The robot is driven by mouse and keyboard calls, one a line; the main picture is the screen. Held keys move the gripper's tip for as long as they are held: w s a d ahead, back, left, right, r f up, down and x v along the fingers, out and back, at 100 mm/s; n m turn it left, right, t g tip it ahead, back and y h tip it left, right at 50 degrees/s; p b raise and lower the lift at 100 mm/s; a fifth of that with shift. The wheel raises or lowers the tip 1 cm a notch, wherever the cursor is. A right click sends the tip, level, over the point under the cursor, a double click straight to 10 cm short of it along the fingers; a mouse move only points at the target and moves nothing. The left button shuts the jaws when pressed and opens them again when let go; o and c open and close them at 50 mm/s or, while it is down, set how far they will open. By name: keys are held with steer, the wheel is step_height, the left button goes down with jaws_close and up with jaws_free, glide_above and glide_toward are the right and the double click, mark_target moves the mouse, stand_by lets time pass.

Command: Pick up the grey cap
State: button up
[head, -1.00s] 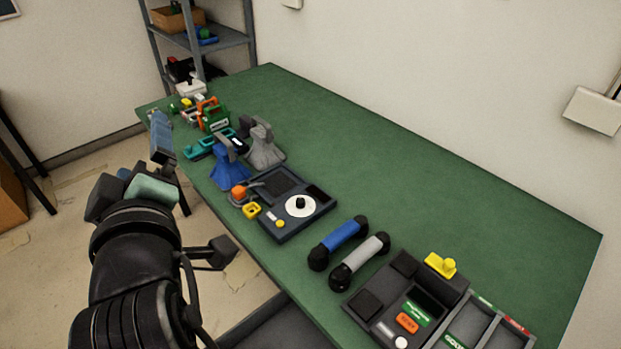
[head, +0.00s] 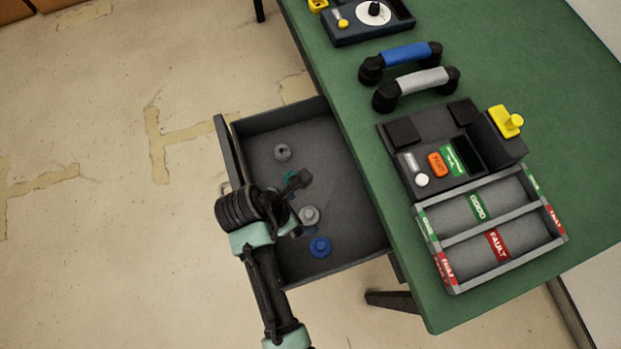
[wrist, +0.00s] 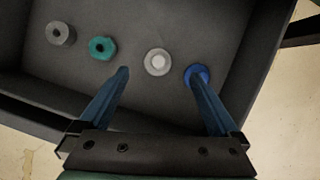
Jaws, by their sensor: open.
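The open drawer (head: 355,215) holds a row of small round caps. One pale grey cap with a light centre (wrist: 157,62) lies between the fingertips of my gripper (wrist: 157,74) in the wrist view; it also shows in the head view (head: 309,216). My gripper is open and empty, and I cannot tell its height above the cap. A darker grey ring-like cap (wrist: 60,33) lies at the far left; in the head view it is near the drawer's back (head: 282,152). A teal cap (wrist: 103,48) lies between the two grey ones. A blue cap (wrist: 197,74) is partly behind my right finger.
Drawer walls (head: 229,150) surround the caps. The green table (head: 560,130) stands right of the drawer, with two handsets (head: 415,85), a dark test box (head: 440,165) and a GOOD/FAULT tray (head: 490,230) on it. Bare floor lies to the left.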

mark_target(308, 214)
steer(key=x, duration=0.2)
steer(key=b+x, duration=0.1)
steer(key=x, duration=0.4)
steer(key=shift+a+f, duration=0.2)
steer(key=shift+f, duration=0.3)
steer(key=c, duration=1.4)
